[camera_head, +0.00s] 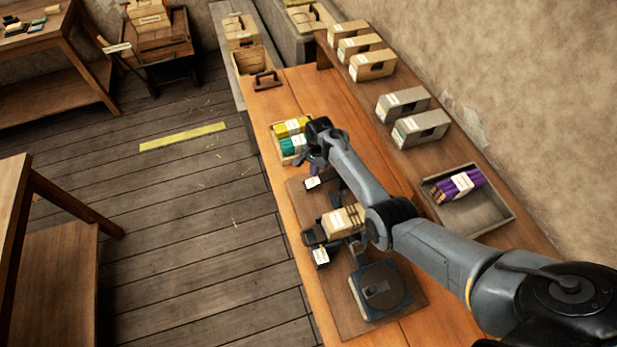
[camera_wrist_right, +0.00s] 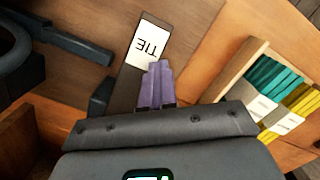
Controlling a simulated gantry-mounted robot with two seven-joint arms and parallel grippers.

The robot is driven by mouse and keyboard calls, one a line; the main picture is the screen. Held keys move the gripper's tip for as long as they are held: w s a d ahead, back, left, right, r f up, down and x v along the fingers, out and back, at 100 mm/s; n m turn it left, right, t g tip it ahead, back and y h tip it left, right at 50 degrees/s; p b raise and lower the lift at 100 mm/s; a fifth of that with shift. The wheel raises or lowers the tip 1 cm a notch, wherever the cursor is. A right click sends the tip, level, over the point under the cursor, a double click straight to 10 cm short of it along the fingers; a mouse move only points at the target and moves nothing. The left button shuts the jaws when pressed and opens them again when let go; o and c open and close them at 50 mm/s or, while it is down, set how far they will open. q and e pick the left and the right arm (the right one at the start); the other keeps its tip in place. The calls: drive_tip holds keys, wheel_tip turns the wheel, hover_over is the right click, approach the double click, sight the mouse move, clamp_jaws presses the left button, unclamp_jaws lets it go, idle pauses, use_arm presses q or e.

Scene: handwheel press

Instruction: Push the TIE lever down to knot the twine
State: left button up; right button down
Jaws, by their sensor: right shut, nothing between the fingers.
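The TIE lever (camera_wrist_right: 125,92) shows in the right wrist view as a dark bar with a white tag (camera_wrist_right: 149,42) reading TIE. In the head view that white tag (camera_head: 312,182) sits at the far end of the press board. My right gripper (camera_wrist_right: 160,66) is shut and empty, its purple fingertips overlapping the tag's lower edge. I cannot tell whether they touch the lever. In the head view my right gripper (camera_head: 303,167) is beside the tag, partly hidden by its wrist. A paper-wrapped bundle (camera_head: 340,223) sits in the press. My left gripper is out of view.
A second white tag (camera_head: 321,256) is on the near side of the press. A tray of yellow and teal bundles (camera_head: 290,138) stands just beyond my gripper. A tray of purple sticks (camera_head: 469,202) is on the right shelf.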

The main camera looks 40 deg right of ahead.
drive_tip(key=shift+s, duration=0.1)
drive_tip(key=shift+r, duration=0.55)
wheel_tip(320, 180, up, 10)
drive_tip(key=d+p, duration=0.1)
drive_tip(key=shift+w+f, duration=0.15)
drive_tip(key=shift+w, duration=0.1)
